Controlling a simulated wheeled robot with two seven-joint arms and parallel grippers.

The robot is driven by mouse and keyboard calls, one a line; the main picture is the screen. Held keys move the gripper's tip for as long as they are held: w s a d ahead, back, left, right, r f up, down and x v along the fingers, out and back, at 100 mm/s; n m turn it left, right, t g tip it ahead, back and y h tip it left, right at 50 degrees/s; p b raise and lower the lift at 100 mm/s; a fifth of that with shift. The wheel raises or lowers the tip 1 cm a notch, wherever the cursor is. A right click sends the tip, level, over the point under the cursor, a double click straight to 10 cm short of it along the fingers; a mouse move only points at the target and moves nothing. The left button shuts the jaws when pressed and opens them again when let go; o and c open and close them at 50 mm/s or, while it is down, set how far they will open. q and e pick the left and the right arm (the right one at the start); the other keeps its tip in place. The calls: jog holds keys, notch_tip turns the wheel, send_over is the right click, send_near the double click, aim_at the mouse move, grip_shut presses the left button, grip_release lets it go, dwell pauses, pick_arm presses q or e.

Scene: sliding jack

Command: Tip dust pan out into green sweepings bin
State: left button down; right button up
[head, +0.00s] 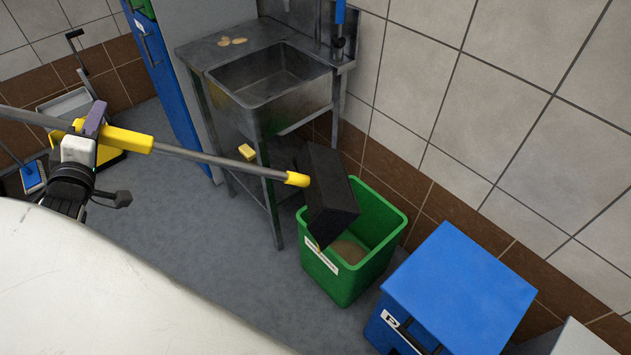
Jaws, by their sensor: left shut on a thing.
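The dust pan has a black scoop (328,192) on a long grey handle with yellow grips. The scoop hangs steeply tilted over the green sweepings bin (325,280), its lower edge at the bin's mouth. Whether it touches the rim I cannot tell. Brown sweepings (348,252) show inside the bin, which has a white label in front. My left gripper (90,135) is at the left, shut on the dust pan's handle by its yellow grip. The inside of the scoop is hidden. My right gripper is out of view.
A blue lidded bin (458,290) stands right of the green one. A metal sink (270,78) on legs stands behind, with small tan pieces on its top. A blue cabinet (168,95) is left of it. A white surface (90,290) fills the lower left.

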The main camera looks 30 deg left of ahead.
pick_arm(q)
jog(key=s+a, duration=0.4)
jog(key=s, duration=0.7)
jog(key=s+a, duration=0.4)
jog(key=s, duration=0.8)
jog(key=shift+a+r, duration=0.15)
jog(key=shift+a, duration=0.1)
notch_tip(320, 180, up, 4)
jog(key=m, duration=1.1)
jog(key=shift+s+m, duration=0.1)
jog(key=shift+m, duration=0.3)
